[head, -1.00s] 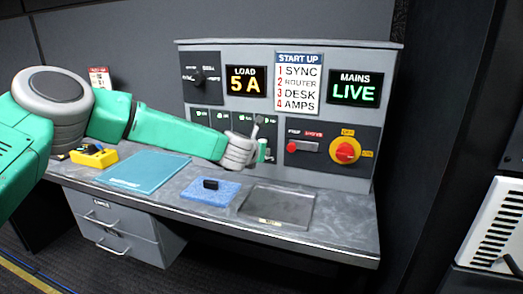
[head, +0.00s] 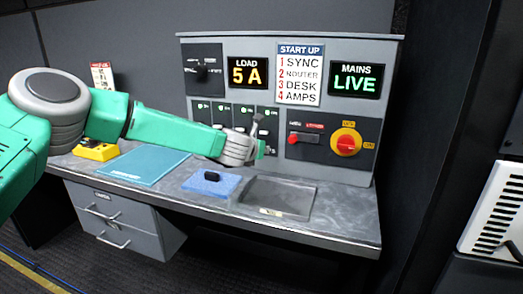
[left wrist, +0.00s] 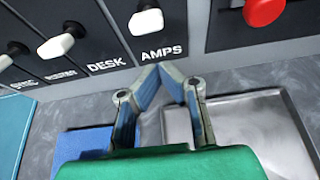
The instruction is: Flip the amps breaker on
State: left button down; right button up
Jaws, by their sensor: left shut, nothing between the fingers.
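The amps breaker (left wrist: 146,22) is a white-tipped lever on a dark panel, above the AMPS label at the top of the left wrist view. My left gripper (left wrist: 162,72) is shut and empty. Its fingertips meet just below the AMPS label, apart from the lever in the picture. In the head view my left gripper (head: 262,150) is in front of the lower right of the breaker row and hides part of it. The desk breaker (left wrist: 55,46) and router breaker (left wrist: 5,62) are to the left. I cannot tell the amps lever's on or off position. My right gripper is not in view.
The load display (head: 248,73) reads 5 A; the mains display (head: 356,80) reads LIVE.

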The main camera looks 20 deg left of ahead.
pick_arm(q)
jog(key=r+v, duration=0.1)
jog(key=v, duration=0.8)
jog(key=shift+r, duration=0.3)
jog(key=shift+d, duration=0.25)
